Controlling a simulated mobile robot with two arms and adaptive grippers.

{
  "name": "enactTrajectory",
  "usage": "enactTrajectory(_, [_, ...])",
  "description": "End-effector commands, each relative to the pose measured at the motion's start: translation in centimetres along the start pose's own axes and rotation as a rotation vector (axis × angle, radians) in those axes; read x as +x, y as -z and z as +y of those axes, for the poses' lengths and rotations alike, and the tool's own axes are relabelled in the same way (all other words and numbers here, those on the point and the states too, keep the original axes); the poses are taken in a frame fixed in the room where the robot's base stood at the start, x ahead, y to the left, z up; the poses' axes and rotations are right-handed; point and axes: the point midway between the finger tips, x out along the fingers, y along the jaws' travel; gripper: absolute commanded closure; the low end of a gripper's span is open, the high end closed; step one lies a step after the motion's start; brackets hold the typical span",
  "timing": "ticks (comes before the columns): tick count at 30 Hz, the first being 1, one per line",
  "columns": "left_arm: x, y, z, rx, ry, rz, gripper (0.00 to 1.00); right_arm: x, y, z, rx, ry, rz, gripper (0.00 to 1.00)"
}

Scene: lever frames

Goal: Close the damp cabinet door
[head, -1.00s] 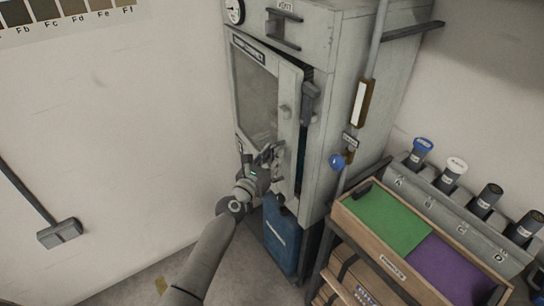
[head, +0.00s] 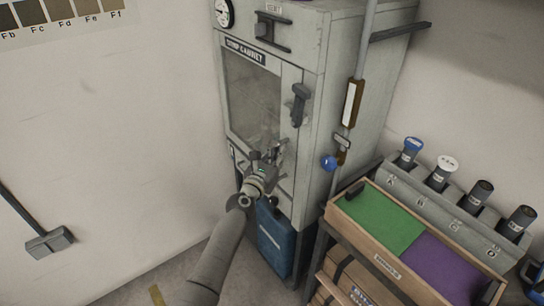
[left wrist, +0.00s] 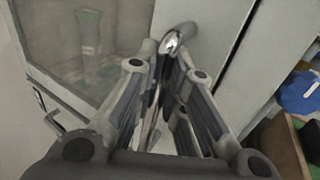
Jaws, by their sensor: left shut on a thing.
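The damp cabinet (head: 352,75) is a tall pale grey box against the back wall, with a label plate above its door. Its windowed door (head: 290,82) looks flush or nearly flush with the cabinet front; I cannot tell whether a thin gap is left. A dark latch lever (head: 299,103) sits at the door's right edge. My left gripper (head: 273,155) is at the door's lower right and is shut on the door handle. In the left wrist view, the shiny handle (left wrist: 173,42) shows between the fingertips, partly hidden by them. My right gripper is out of view.
A blue container (head: 277,240) stands below the cabinet. At right, a wooden tray (head: 362,243) with green and purple panels sits on a rack, before a row of capped tubes. A blue ball knob (head: 329,162) hangs beside the cabinet.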

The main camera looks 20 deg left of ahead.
Motion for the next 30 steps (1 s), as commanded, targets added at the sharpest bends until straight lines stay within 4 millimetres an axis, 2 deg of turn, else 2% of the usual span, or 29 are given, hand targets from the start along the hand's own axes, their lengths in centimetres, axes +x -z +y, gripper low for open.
enactTrajectory(3, [0.1, -0.3, -0.3, -0.001, 0.005, -0.004, 1.0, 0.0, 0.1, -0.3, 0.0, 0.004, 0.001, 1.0])
enactTrajectory(4, [0.1, -0.3, -0.3, -0.001, 0.005, -0.004, 0.86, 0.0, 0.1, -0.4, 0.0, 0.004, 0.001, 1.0])
enactTrajectory(9, [0.1, -0.2, -0.2, -0.001, 0.005, -0.003, 0.66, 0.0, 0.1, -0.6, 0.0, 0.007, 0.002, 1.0])
enactTrajectory(23, [-0.3, -0.1, -0.3, -0.003, 0.006, -0.002, 0.66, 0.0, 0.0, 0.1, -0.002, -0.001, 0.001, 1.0])
enactTrajectory(26, [-1.2, -0.1, -0.4, -0.006, 0.006, -0.003, 0.66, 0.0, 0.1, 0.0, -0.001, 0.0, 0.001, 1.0])
enactTrajectory(30, [-3.4, 0.0, -0.2, -0.004, 0.002, 0.0, 0.66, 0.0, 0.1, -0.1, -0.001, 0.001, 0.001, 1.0])
